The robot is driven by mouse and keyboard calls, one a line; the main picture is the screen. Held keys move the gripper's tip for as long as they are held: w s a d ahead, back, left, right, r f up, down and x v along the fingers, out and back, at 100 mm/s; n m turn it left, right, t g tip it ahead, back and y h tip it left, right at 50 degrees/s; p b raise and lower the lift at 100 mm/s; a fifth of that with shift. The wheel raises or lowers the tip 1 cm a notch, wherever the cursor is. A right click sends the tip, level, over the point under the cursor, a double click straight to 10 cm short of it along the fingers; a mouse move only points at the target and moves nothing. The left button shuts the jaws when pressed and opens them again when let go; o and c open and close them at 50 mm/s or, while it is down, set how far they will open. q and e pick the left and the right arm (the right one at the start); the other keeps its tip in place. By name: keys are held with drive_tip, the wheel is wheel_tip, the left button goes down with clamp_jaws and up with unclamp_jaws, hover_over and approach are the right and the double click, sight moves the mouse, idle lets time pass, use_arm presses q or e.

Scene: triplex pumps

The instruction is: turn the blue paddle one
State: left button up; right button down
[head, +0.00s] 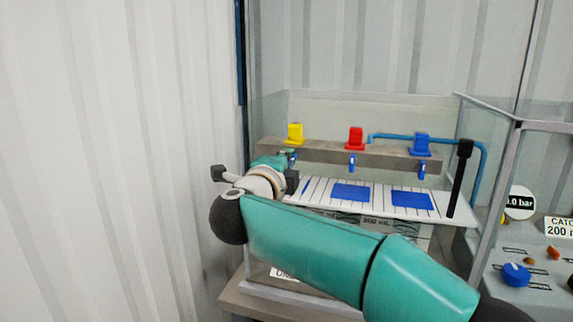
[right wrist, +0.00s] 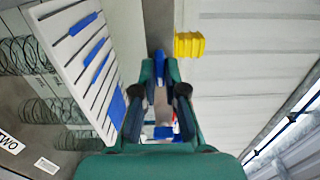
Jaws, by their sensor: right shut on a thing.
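Three small blue paddles hang on the front of a grey-brown beam (head: 380,156). One hangs under the red block, a middle paddle (head: 352,163), and one under the blue block, a right paddle (head: 422,170). The left paddle (right wrist: 159,57), below the yellow block (head: 295,133), is mostly hidden in the head view by my right gripper (head: 288,158). In the right wrist view my right gripper (right wrist: 160,72) has its fingertips on either side of this paddle and is shut on it. My left gripper is not in view.
A white slotted board (head: 372,197) with blue patches lies just below the beam. A black upright handle (head: 459,178) and a blue pipe (head: 483,165) stand at its right. A glass-sided panel with a blue knob (head: 516,274) is at right. A corrugated wall closes the left.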

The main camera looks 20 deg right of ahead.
drive_tip(key=shift+f, duration=0.35)
drive_tip(key=c, duration=1.2)
unclamp_jaws()
drive_tip(key=shift+d+r, duration=0.1)
drive_tip(key=shift+c, duration=0.2)
drive_tip(key=shift+r, duration=0.1)
drive_tip(key=v, duration=1.2)
